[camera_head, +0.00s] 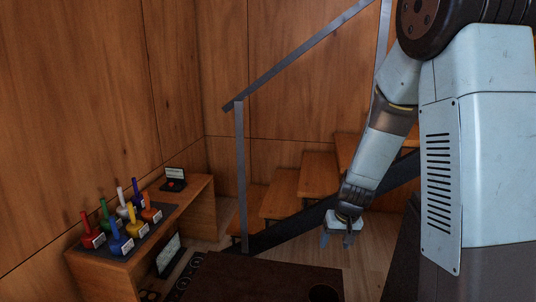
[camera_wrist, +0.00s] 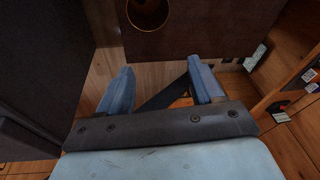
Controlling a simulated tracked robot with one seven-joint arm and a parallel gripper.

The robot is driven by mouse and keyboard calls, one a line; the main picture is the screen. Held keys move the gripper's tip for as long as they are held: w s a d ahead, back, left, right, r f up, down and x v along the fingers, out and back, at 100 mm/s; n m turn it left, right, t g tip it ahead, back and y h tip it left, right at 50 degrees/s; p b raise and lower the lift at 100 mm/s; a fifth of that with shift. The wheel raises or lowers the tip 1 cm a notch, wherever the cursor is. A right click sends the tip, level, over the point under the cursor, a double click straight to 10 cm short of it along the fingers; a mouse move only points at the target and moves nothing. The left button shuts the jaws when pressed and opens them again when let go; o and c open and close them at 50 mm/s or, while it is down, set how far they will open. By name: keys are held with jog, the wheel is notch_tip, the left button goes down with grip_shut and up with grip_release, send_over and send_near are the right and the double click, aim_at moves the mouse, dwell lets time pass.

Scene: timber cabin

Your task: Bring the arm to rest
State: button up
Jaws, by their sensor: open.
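My gripper (camera_head: 337,239) hangs at the end of my arm, pointing down, in the right half of the head view. Its two blue fingers stand apart with nothing between them. The wrist view shows the same open gripper (camera_wrist: 160,90) from above, with wooden floor and a dark diagonal bar beyond the fingers. My arm bends down from the shoulder at the upper right, its forearm slanting down and to the left.
A dark brown surface (camera_head: 255,280) with a round opening (camera_wrist: 148,12) lies near the gripper. A wooden bench (camera_head: 200,215) at left bears several coloured bells on a dark mat. Wooden stairs (camera_head: 318,178) with a grey metal railing (camera_head: 241,170) stand behind.

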jog(key=s+r+t, duration=0.1)
jog(key=s+r, duration=0.3)
jog(key=r, duration=0.4)
jog(key=s+r, duration=0.4)
jog(key=r, duration=0.5)
jog(key=s+d+r+t, duration=0.1)
jog(key=s+r, duration=0.3)
jog(key=s, duration=0.3)
jog(key=s+d+r+t+h, duration=0.1)
jog(key=s+d+r, duration=0.1)
jog(key=s+r, duration=0.3)
jog(key=shift+s+r, duration=0.25)
jog(key=shift+s, duration=0.9)
